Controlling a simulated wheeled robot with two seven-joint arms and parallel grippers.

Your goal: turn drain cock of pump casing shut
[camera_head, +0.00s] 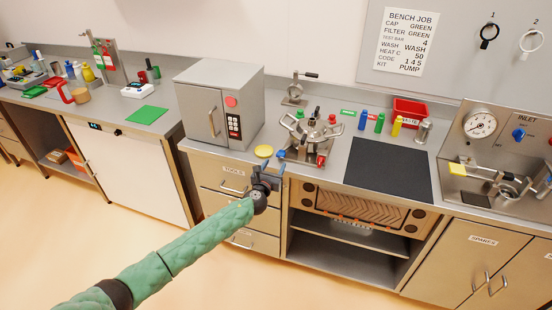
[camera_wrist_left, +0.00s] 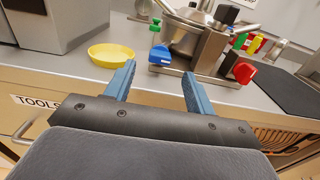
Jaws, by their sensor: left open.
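The metal pump casing (camera_head: 308,137) sits on the steel bench in the middle of the head view, and it shows at the top of the left wrist view (camera_wrist_left: 192,38). It carries a blue handle (camera_wrist_left: 160,57), a green one (camera_wrist_left: 155,26) and a red one (camera_wrist_left: 243,72) low on the right. I cannot tell which is the drain cock. The red handle also shows in the head view (camera_head: 321,160). My left gripper (camera_head: 277,168) is open and empty at the bench's front edge. Its fingers (camera_wrist_left: 159,70) point toward the casing, with the blue handle beyond them. My right gripper is out of view.
A yellow dish (camera_head: 264,152) lies left of the casing. A grey oven (camera_head: 212,105) stands behind it at left. A black mat (camera_head: 388,168) lies to the right, with several coloured bottles and a red bin (camera_head: 410,112) behind. Drawers and an open shelf are below.

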